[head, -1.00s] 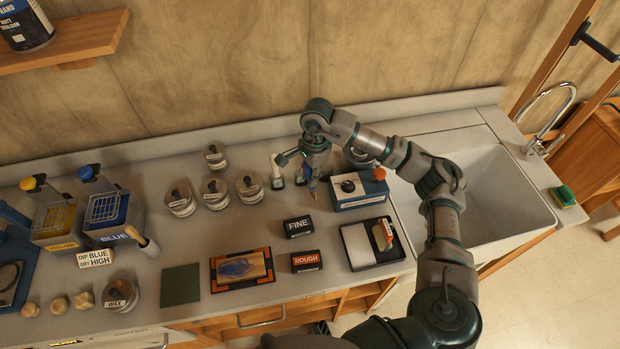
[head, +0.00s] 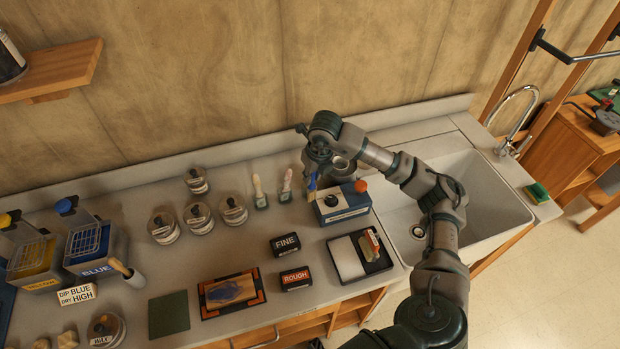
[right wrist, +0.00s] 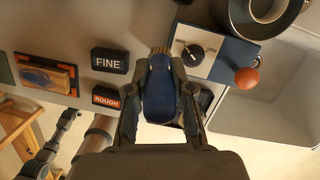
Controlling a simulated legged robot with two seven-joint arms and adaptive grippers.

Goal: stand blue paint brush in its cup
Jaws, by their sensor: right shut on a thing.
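The blue paint brush (head: 311,187) is in my right gripper (head: 317,172), its bristles pointing down. In the right wrist view the blue brush (right wrist: 160,95) lies between both fingers of the gripper (right wrist: 158,72), with tan bristles past the tips. The gripper is above the counter by the left edge of the blue and white box. A round open metal vessel (head: 342,165) stands just behind the box, partly hidden by my arm; I cannot tell whether it is the brush's cup. My left gripper is not in view.
The box (head: 342,208) has a black knob and an orange ball. FINE (head: 286,245) and ROUGH (head: 296,278) blocks lie in front. The sink (head: 480,200) is right.

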